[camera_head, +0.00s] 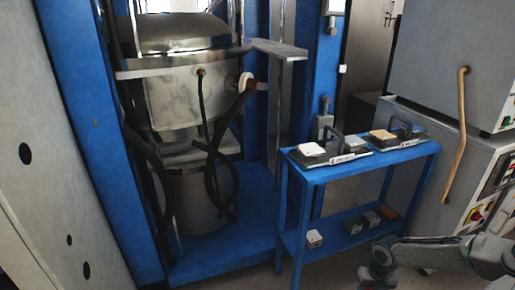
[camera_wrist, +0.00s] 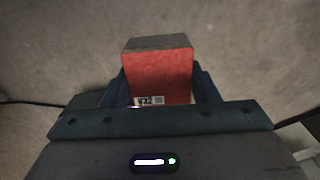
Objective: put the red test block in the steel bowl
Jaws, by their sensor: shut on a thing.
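The red test block (camera_wrist: 158,74) is between the fingers of my gripper (camera_wrist: 160,90) in the wrist view. It has a red face, a darker grey-brown end and a small white label with black marks. My gripper is shut on it, with dark fingers on both sides. In the head view my gripper (camera_head: 376,268) is low at the right, in front of the blue table's right end; the block cannot be made out there. I cannot make out a separate steel bowl in either view. A large steel vessel (camera_head: 185,100) stands in the blue frame.
A blue two-level table (camera_head: 345,168) carries two black-handled devices with tiles on top and several small blocks on its lower shelf (camera_head: 335,238). A grey cabinet (camera_head: 450,170) with a tan handle stands at the right. Bare floor (camera_wrist: 60,45) shows around the block.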

